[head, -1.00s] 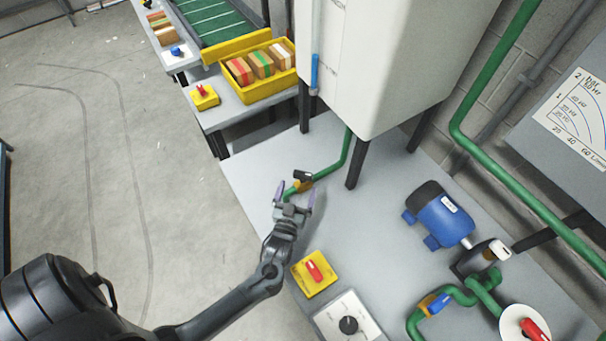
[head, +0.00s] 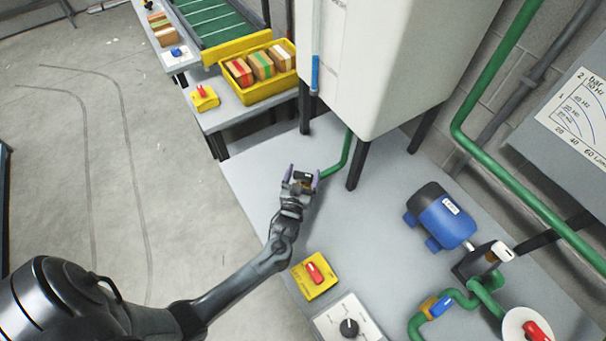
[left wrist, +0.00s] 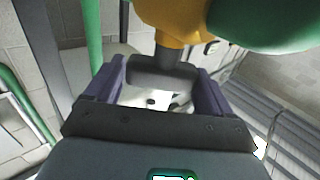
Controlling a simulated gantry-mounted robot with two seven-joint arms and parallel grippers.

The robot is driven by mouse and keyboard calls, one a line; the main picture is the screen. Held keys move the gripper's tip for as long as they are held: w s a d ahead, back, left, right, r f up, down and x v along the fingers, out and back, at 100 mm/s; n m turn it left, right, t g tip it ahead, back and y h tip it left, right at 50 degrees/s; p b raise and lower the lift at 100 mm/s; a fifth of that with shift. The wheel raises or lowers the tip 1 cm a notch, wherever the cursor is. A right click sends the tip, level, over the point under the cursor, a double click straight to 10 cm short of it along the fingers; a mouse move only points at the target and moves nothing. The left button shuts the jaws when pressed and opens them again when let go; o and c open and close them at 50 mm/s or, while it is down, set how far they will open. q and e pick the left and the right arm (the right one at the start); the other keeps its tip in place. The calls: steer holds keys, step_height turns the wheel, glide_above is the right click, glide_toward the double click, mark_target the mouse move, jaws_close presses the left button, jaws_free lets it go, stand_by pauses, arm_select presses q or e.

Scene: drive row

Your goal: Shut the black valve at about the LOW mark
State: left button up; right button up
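The black valve handle (head: 303,176) sits on an orange valve body on the green pipe (head: 338,166) below the tank. In the left wrist view the handle (left wrist: 164,72) hangs from the orange body (left wrist: 172,28). My left gripper (head: 302,181) is around the handle, its purple fingers one on each side. In the left wrist view the gripper (left wrist: 157,88) is open, with gaps between fingers and handle. The blue column (head: 315,73) in the tank's sight tube is short and low. The LOW mark is too small to read. My right gripper is out of view.
The white tank (head: 390,60) stands on dark legs behind the valve. A yellow box with a red switch (head: 315,272) and a panel with a black knob (head: 349,327) lie near my forearm. A blue motor (head: 441,218) is at the right. The middle of the grey bench is clear.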

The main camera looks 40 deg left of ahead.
arm_select(q)
steer(key=c, duration=0.6)
steer(key=shift+c, duration=0.2)
steer(key=shift+r, duration=0.1)
steer(key=shift+m+t+h+p, duration=0.4)
steer(key=shift+m+h+p, duration=0.15)
steer(key=shift+h, duration=0.25)
steer(key=m+h+p, duration=0.1)
steer(key=m+h, duration=0.1)
steer(key=h, duration=0.1)
steer(key=shift+a+t, duration=0.1)
steer(key=shift+t, duration=0.3)
steer(key=m+h, duration=0.2)
steer(key=h, duration=0.1)
steer(key=shift+m+h, duration=0.35)
steer(key=shift+h, duration=0.05)
steer(key=shift+m+h+b, duration=0.35)
steer(key=shift+m+h, duration=1.05)
steer(key=shift+h, duration=0.8)
steer(key=shift+g+h, duration=0.3)
